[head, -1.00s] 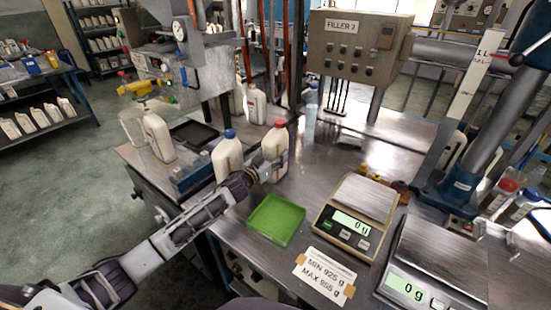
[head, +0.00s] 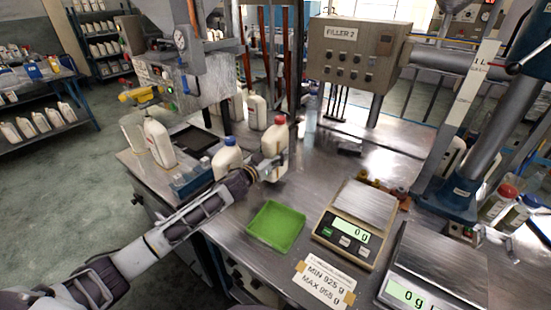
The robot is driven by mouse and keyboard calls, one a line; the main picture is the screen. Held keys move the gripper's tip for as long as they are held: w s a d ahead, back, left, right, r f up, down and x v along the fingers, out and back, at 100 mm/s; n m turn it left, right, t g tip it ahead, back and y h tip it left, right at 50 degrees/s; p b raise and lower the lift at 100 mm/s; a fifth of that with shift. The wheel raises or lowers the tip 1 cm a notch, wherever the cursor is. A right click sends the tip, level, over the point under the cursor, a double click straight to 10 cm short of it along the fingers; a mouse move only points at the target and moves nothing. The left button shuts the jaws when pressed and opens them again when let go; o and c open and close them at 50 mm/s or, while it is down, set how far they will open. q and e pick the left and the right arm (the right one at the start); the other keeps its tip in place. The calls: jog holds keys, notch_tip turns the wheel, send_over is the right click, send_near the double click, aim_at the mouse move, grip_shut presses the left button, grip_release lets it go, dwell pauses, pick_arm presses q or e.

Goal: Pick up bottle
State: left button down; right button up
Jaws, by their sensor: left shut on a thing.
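A white bottle with a red cap (head: 276,139) stands upright on the metal bench, left of centre. My left gripper (head: 272,165) reaches in from the left and is shut on this bottle, its fingers at the bottle's lower body. A white bottle with a blue cap (head: 227,158) stands just left of it, partly hidden behind my arm. I cannot tell whether the held bottle touches the bench. My right gripper is not in view.
A green tray (head: 275,227) lies in front of the held bottle. A scale (head: 358,217) reading 0 g stands to its right, with a second scale (head: 437,265) nearer the right. More white bottles (head: 158,141) stand at the left. The filler control box (head: 357,55) is behind.

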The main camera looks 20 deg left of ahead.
aim_at(275, 138)
pick_arm(q)
notch_tip(275, 138, up, 5)
jog(key=shift+p, duration=0.35)
jog(key=shift+r, duration=0.7)
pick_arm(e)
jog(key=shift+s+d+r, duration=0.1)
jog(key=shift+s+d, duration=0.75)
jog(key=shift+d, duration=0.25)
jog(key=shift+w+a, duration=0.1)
